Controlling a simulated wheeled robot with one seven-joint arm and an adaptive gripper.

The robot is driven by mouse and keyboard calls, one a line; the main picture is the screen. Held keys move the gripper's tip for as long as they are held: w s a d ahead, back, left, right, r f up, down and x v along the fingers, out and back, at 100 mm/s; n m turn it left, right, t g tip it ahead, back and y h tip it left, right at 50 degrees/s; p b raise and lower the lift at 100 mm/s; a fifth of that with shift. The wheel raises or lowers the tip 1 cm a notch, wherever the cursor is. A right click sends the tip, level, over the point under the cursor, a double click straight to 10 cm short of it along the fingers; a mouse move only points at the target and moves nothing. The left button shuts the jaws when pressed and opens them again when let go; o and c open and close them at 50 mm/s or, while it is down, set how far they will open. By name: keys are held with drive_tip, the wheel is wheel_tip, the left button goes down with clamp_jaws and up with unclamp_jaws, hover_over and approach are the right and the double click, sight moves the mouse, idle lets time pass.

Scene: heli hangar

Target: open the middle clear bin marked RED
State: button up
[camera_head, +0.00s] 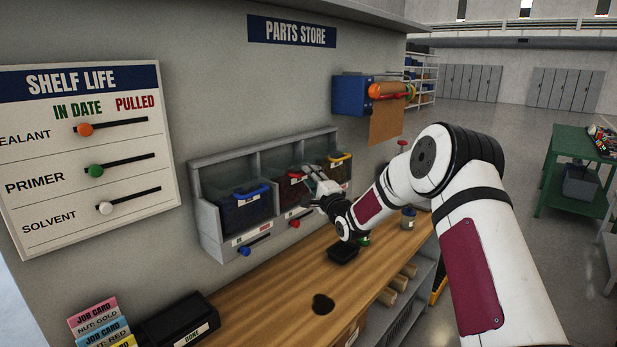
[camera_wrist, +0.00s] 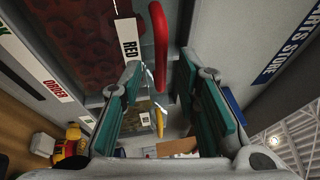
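The middle clear bin marked RED (camera_head: 291,188) sits in the grey wall rack, its front partly hidden by my gripper (camera_head: 318,186). In the wrist view, its RED label (camera_wrist: 128,38) and curved red handle (camera_wrist: 159,45) show close up beside the clear front (camera_wrist: 70,40). My gripper (camera_wrist: 160,88) is open, with its two teal-padded fingers apart. The red handle appears in the gap between the fingers in that view. I cannot tell whether either finger touches it.
A blue-handled bin (camera_head: 245,208) is to the left and a yellow-handled bin (camera_head: 335,165) to the right. Below the rack are sliders with blue (camera_head: 244,251) and red (camera_head: 295,224) knobs. A wooden bench (camera_head: 270,290) holds a small black tray (camera_head: 343,250).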

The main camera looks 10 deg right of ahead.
drive_tip(key=shift+x, duration=0.85)
clamp_jaws()
drive_tip(key=shift+s+d+f, duration=0.1)
drive_tip(key=shift+f, duration=0.05)
drive_tip(key=s+d+f+m+t+b, duration=0.1)
drive_tip(key=s+d+f+m+t, duration=0.1)
drive_tip(key=s+f+t, duration=0.1)
drive_tip(key=shift+s+d+f+t+b, duration=0.4)
drive_tip(key=shift+s+f, duration=0.05)
drive_tip(key=shift+f, duration=0.1)
drive_tip(key=shift+s+f, duration=0.1)
drive_tip(key=shift+f, duration=0.05)
idle(0.5)
